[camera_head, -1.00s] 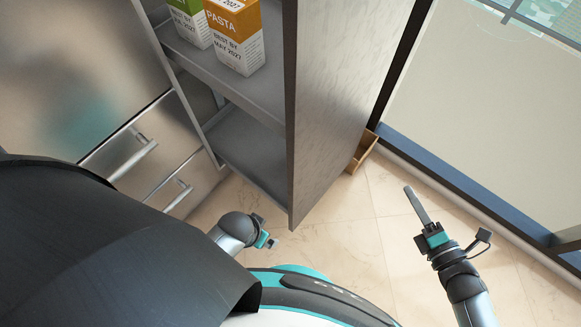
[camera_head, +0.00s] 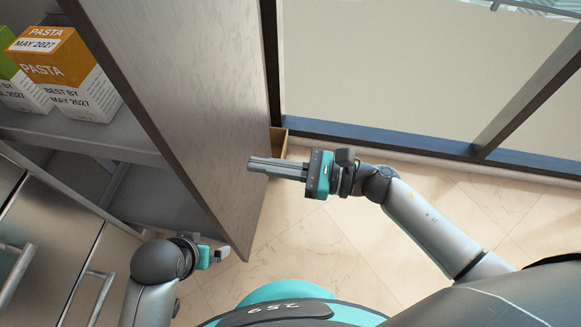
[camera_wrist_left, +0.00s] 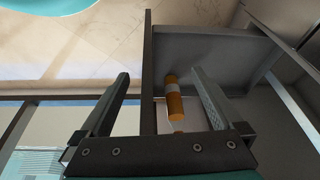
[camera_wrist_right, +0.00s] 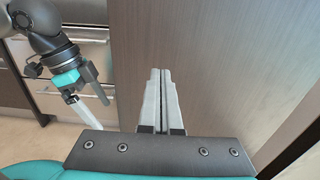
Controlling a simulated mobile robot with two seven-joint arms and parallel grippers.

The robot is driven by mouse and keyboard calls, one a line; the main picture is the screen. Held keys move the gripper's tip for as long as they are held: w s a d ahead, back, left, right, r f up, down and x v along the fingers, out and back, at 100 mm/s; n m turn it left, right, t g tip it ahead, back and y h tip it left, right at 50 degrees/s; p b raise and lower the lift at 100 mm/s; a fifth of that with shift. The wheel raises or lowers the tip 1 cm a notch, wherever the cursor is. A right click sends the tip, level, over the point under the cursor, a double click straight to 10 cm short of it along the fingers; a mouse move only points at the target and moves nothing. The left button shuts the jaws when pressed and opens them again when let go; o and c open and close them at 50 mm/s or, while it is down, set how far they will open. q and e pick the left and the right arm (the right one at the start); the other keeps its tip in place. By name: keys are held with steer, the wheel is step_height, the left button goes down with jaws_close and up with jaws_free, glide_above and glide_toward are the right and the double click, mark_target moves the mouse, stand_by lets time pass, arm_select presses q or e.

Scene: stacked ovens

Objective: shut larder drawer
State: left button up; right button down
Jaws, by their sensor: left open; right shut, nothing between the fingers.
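The larder drawer is a tall pull-out unit, standing open, with a grey wood-grain front panel (camera_head: 190,75) and grey shelves behind it. The panel's face also fills much of the right wrist view (camera_wrist_right: 225,60). My right gripper (camera_head: 250,164) is shut and empty, pointing at the panel's outer face; I cannot tell whether it touches. Its closed fingers show in the right wrist view (camera_wrist_right: 163,72). My left gripper (camera_head: 224,254) is open, low by the panel's bottom edge. In the left wrist view, the panel's edge (camera_wrist_left: 148,60) appears between its fingers, with the distance unclear.
An orange pasta box (camera_head: 68,75) and a green box (camera_head: 18,88) stand on the drawer's shelf. Steel fronts with bar handles (camera_head: 96,290) are at the lower left. Tiled floor (camera_head: 285,225) is clear to the right.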

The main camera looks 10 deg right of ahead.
mark_target(219, 158)
steer(key=x, duration=0.4)
steer(key=shift+w+a, duration=0.1)
steer(key=shift+a, duration=0.05)
arm_select(q)
steer(key=shift+w+r, duration=0.25)
steer(key=shift+r, duration=0.55)
arm_select(e)
steer(key=shift+w+a, duration=0.15)
steer(key=shift+a, duration=0.35)
arm_select(q)
steer(key=shift+s+b, duration=0.15)
steer(key=shift+b, duration=0.15)
